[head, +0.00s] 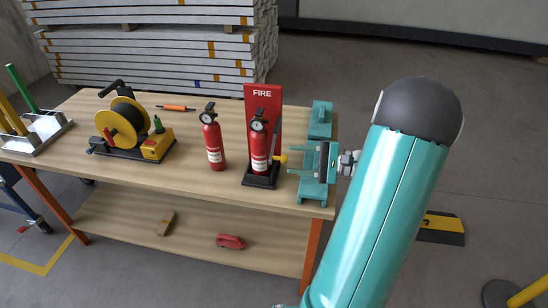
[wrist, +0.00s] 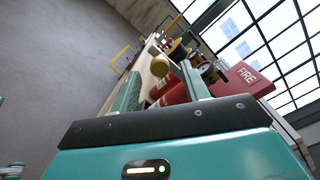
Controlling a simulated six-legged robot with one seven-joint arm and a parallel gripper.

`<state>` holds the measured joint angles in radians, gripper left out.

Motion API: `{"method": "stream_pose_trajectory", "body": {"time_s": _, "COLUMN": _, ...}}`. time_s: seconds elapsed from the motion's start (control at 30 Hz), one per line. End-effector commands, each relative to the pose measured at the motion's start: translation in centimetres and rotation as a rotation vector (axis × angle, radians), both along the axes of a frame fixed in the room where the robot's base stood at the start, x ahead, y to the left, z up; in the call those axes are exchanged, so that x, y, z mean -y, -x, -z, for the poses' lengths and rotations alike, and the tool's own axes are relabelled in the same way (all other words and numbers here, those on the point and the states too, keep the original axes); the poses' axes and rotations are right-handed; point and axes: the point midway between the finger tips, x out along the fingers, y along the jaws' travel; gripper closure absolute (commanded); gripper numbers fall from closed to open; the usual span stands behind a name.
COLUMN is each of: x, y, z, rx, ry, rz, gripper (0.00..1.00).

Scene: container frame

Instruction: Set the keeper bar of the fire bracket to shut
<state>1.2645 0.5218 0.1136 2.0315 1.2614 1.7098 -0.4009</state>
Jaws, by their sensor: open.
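The fire bracket (head: 263,98) is a red back plate marked FIRE on a dark base, at the table's right end. A red extinguisher (head: 259,150) stands upright in it. A yellow knob (head: 281,159) sticks out at the bracket's right side, apparently on the keeper bar; the bar itself is hard to make out. My gripper (head: 289,163) is open to the right of the bracket, fingers pointing left at the knob. In the wrist view the knob (wrist: 160,66) appears between the fingertips, with a gap to each; contact cannot be told.
A second red extinguisher (head: 213,143) stands free to the left of the bracket. A yellow hose reel (head: 125,123) and an orange screwdriver (head: 176,108) lie farther left on the wooden table (head: 200,184). The floor right of the table is mostly clear.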

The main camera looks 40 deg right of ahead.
Motion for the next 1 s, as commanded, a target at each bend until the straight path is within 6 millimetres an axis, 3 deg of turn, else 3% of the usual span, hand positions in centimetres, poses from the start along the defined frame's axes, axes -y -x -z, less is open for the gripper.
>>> {"method": "stream_pose_trajectory", "body": {"time_s": 0.3, "x": -3.8, "y": -4.2, "z": 0.0, "rx": 0.0, "ry": 0.0, "rz": -0.005, "gripper": 0.54}}
{"method": "stream_pose_trajectory", "body": {"time_s": 0.67, "x": -4.4, "y": -4.9, "z": 0.0, "rx": -0.001, "ry": 0.001, "rz": -0.004, "gripper": 0.54}}
{"method": "stream_pose_trajectory", "body": {"time_s": 0.7, "x": -4.4, "y": -4.9, "z": 0.0, "rx": -0.001, "ry": 0.001, "rz": -0.004, "gripper": 0.56}}
{"method": "stream_pose_trajectory", "body": {"time_s": 0.93, "x": -4.4, "y": -4.9, "z": 0.0, "rx": -0.001, "ry": 0.001, "rz": -0.004, "gripper": 1.0}}
{"method": "stream_pose_trajectory", "body": {"time_s": 1.0, "x": -4.4, "y": -4.9, "z": 0.0, "rx": -0.001, "ry": 0.001, "rz": -0.004, "gripper": 1.0}}
